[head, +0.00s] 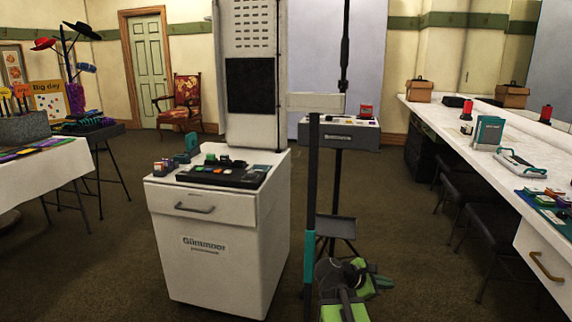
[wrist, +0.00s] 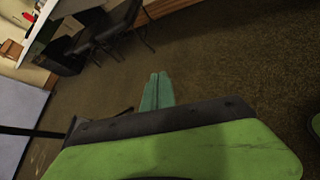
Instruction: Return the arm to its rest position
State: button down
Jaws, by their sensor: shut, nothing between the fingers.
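My gripper (wrist: 158,78) shows in the wrist view with its two teal fingers side by side and shut, nothing between them. It points out over bare brown carpet and touches nothing. In the head view my green and black arm is low at the bottom centre, in front of the floor, to the right of the white cabinet (head: 213,255).
A black tray (head: 245,180) with small items sits on the cabinet. A long white counter (head: 450,112) with dark chairs (head: 478,188) runs along the right. A white-clothed table (head: 55,165) stands left.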

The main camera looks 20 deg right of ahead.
jog(key=s+a+f+m+y, duration=0.1)
jog(key=a+f+m+y, duration=0.35)
jog(key=a, duration=0.65)
jog(key=a+f+m+y, duration=0.3)
jog(key=a+m+y, duration=0.15)
jog(key=a, duration=0.65)
jog(key=s+a+f+m+y, duration=0.1)
jog(key=a+f+m+y, duration=0.3)
jog(key=a, duration=0.7)
notch_tip(320, 180, up, 38)
jog(key=m+p, duration=0.1)
jog(key=p, duration=3.7)
jog(key=shift+w+g+h, duration=0.3)
jog(key=shift+g+h, duration=0.1)
jog(key=shift+d, duration=0.1)
